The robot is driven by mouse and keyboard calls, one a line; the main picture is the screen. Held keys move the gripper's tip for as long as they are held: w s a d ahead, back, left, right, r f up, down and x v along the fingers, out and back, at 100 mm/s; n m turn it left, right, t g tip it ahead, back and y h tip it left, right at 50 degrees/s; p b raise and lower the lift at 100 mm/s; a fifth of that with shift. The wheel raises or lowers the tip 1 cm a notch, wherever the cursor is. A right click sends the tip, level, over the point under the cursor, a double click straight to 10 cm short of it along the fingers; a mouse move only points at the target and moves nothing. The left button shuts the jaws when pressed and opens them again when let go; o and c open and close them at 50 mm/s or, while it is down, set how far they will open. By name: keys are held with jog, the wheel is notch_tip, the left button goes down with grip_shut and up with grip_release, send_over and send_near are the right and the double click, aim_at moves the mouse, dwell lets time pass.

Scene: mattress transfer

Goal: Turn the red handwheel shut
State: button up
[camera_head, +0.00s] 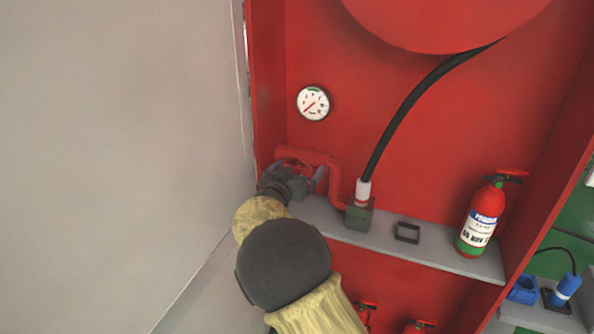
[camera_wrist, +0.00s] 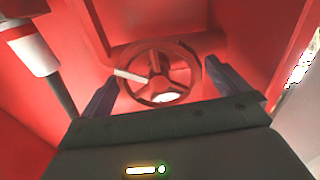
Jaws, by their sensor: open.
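The red handwheel (camera_wrist: 158,75) shows in the wrist view as a spoked ring with a pale mark on one spoke. My gripper (camera_wrist: 160,88) is open, with one dark finger on each side of the wheel's rim. I cannot tell whether the fingers touch the rim. In the head view my gripper (camera_head: 293,178) is at the left end of the red pipe (camera_head: 310,156), and my arm hides most of the handwheel (camera_head: 291,164) there.
A gauge (camera_head: 314,103) is on the red back wall above. A black hose (camera_head: 412,105) runs down to a fitting on the grey shelf (camera_head: 440,247). A fire extinguisher (camera_head: 481,218) and a dark square frame (camera_head: 407,233) stand to the right. The cabinet's left wall is close to my gripper.

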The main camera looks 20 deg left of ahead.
jog(key=c, duration=0.9)
jog(key=shift+o, duration=0.2)
